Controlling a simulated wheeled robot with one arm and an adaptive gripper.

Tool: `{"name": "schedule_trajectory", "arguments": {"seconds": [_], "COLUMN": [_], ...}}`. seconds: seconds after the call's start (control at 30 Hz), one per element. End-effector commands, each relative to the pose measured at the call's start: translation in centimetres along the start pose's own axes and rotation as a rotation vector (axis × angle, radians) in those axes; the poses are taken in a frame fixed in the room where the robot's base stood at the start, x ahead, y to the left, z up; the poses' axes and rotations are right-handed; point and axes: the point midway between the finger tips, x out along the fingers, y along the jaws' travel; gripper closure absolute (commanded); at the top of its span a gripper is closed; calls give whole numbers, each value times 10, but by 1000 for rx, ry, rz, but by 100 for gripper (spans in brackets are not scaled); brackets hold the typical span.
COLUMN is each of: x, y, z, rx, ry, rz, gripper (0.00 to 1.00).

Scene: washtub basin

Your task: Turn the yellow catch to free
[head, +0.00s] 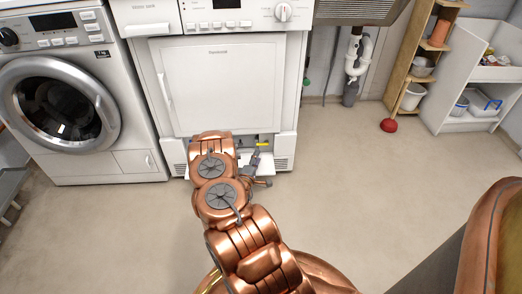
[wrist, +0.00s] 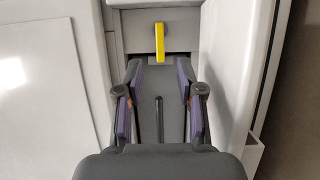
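The yellow catch (wrist: 159,42) is a short bar that hangs upright on a grey panel in the wrist view. It shows as a small yellow strip (head: 263,145) low on the white dryer in the head view. My gripper (wrist: 160,65) is open, with its two purple-padded fingers apart on the left and right, just below the catch in the picture. Nothing is between the fingers. The fingers do not appear to touch the catch. In the head view my gripper (head: 254,158) is at the dryer's base, partly hidden by my copper arm.
The white dryer (head: 215,85) stands beside a silver washing machine (head: 70,110). White casing walls flank the recess with the catch. The floor (head: 345,180) right of my arm is clear.

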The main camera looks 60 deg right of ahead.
Motion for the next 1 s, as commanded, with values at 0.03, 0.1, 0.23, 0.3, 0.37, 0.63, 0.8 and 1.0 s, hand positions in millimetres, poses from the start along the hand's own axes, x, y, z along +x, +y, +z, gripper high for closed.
{"name": "schedule_trajectory", "arguments": {"seconds": [0.03,0.1,0.23,0.3,0.37,0.63,0.8,1.0], "x": [5,13,33,43,50,70,71,71], "y": [-1,-2,-3,-2,-2,-2,0,0], "z": [0,1,1,1,1,0,-1,-1], "rx": [2,3,5,3,4,2,2,2], "ry": [-1,-2,-2,-3,-1,1,1,1], "rz": [1,0,1,3,3,-3,-3,-3], "gripper": [62,62,62,62,62,62,62,71]}}
